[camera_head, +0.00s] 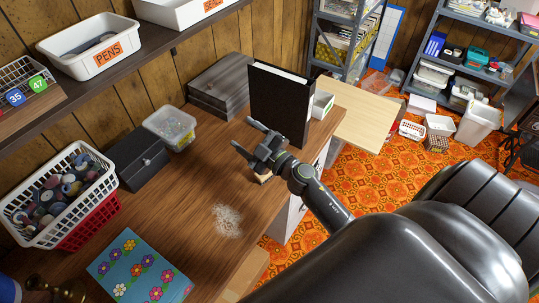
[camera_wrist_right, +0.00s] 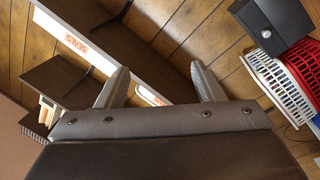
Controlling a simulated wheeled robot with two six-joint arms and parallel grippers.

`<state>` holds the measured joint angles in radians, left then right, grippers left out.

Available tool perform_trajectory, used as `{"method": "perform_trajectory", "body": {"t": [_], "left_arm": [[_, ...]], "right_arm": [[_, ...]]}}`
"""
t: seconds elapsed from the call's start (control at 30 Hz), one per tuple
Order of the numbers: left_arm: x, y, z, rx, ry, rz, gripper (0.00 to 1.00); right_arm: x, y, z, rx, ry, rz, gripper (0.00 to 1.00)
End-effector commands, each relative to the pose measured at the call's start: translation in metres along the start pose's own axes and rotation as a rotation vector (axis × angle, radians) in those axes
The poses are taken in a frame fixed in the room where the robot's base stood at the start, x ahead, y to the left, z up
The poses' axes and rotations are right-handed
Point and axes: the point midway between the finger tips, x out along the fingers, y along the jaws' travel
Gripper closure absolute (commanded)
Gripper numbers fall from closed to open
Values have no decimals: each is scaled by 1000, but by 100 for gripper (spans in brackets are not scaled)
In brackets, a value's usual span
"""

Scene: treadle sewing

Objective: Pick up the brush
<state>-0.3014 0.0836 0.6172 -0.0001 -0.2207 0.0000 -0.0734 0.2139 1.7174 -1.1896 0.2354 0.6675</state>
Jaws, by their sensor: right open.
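A small tan, wooden-looking piece, likely the brush (camera_head: 262,178), shows on the wooden desk (camera_head: 190,205) near its right edge. My right wrist and gripper cover most of it, so its shape and bristles cannot be made out. My right gripper (camera_head: 243,135) is above the desk with its two fingers spread and nothing between them. Its fingers point away from the tan piece, toward the back of the desk. In the right wrist view the gripper (camera_wrist_right: 160,70) is also open and empty, and I cannot clearly make out the brush. My left gripper is not in view.
A black binder (camera_head: 280,103) stands just beyond my right gripper. A grey stack (camera_head: 222,85), a clear tub (camera_head: 169,128), a black box (camera_head: 138,157) and a spool basket (camera_head: 62,195) line the back. A pale fluff patch (camera_head: 227,221) and floral sheet (camera_head: 138,268) lie in front.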

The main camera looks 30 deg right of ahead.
Motion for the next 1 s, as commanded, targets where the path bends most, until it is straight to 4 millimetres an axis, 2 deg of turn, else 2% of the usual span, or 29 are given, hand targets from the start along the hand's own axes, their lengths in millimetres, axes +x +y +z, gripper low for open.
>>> {"method": "perform_trajectory", "body": {"t": [0.03,0.1,0.2,0.33,0.47,0.57,0.73,0.9,1.0], "left_arm": [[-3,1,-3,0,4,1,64],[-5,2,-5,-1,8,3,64],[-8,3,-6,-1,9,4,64],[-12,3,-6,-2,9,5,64],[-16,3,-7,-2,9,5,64],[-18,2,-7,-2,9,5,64],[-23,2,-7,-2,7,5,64],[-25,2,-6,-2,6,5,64],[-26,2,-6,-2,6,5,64]], "right_arm": [[12,-4,-19,-51,81,-72,38],[23,-18,-38,-118,169,-191,38],[31,-39,-53,-215,253,-385,38],[32,-64,-53,-331,275,-661,38],[26,-74,-33,-434,187,-941,38],[17,-68,-10,-498,46,-1138,38],[-3,-33,26,-554,-291,-1388,38],[-21,6,43,-549,-595,-1499,38],[-28,19,45,-540,-700,-1522,38]]}}
